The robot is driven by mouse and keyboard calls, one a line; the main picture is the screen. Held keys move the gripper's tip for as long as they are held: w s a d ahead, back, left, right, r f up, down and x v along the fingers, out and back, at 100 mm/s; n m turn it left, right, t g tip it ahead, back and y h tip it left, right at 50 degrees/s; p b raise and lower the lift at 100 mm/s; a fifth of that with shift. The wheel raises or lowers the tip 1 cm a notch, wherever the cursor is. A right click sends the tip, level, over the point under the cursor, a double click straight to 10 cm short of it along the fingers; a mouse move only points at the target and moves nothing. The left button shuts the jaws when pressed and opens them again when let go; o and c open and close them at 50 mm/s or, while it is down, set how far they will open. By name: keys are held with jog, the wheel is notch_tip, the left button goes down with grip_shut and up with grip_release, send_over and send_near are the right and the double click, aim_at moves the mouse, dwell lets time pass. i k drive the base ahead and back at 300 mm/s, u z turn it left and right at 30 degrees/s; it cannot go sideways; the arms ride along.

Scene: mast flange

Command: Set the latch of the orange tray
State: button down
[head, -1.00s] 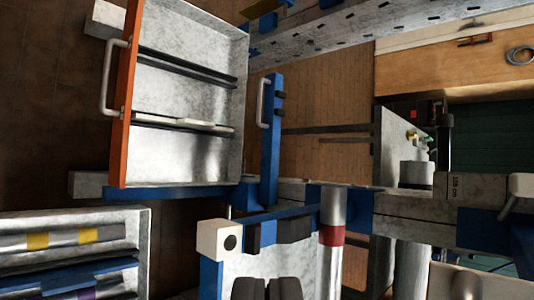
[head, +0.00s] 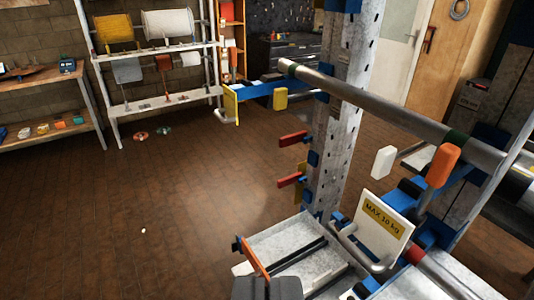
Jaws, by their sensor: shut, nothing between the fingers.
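The orange tray, a grey metal tray with an orange front edge (head: 256,258), is at the bottom centre, with dark rails running across its floor. My gripper (head: 267,284) is at the bottom edge of the picture, shut and empty, in front of the tray's near part in this view. It hides some of the tray, and I cannot tell whether it touches it. I cannot make out for certain which part is the tray's latch or how it is set.
A perforated metal mast (head: 335,130) stands behind the tray, with red-handled levers (head: 292,138). A long grey bar (head: 390,112), an orange knob (head: 443,165) and a "MAX 10 kg" plate (head: 384,221) crowd the right. The brown floor (head: 130,220) at left is mostly clear; shelving (head: 115,108) stands behind.

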aim_at(235, 245)
jog(key=z, duration=0.05)
jog(key=k, duration=0.5)
jog(key=u, duration=0.75)
jog(key=i, duration=2.15)
jog(key=z, duration=0.9)
